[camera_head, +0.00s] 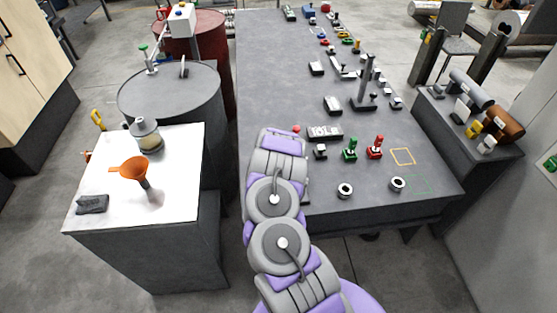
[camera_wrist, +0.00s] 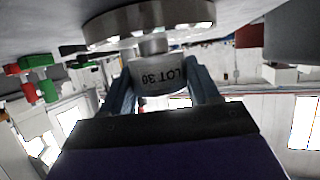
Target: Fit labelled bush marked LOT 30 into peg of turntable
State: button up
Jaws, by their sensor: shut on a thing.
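In the wrist view, which looks upside down, a pale grey bush (camera_wrist: 158,77) carries the dark inverted text LOT 30. My gripper (camera_wrist: 162,68) is shut on it, with one blue-grey finger on each side. A round metal turntable disc (camera_wrist: 150,22) is at the top of that view, and its short pale peg (camera_wrist: 152,45) points at the bush. The bush is in line with the peg and very close. I cannot tell whether its bore is around the peg tip. In the head view my arm hides my gripper, the held bush and the turntable.
Two ringed pieces, one left (camera_head: 345,190) and one right (camera_head: 397,184), stand near the front edge of the grey table (camera_head: 270,60). Green (camera_head: 350,150) and red (camera_head: 375,148) fixtures stand behind them. A white-topped bench (camera_head: 185,180) with an orange funnel (camera_head: 134,168) is at left.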

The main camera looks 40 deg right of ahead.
jog(key=shift+f, duration=0.2)
jog(key=o, duration=1.4)
jog(key=p+v, duration=0.2)
jog(key=v, duration=1.5)
jog(key=shift+a+p, duration=0.2)
jog(key=shift+p, duration=0.2)
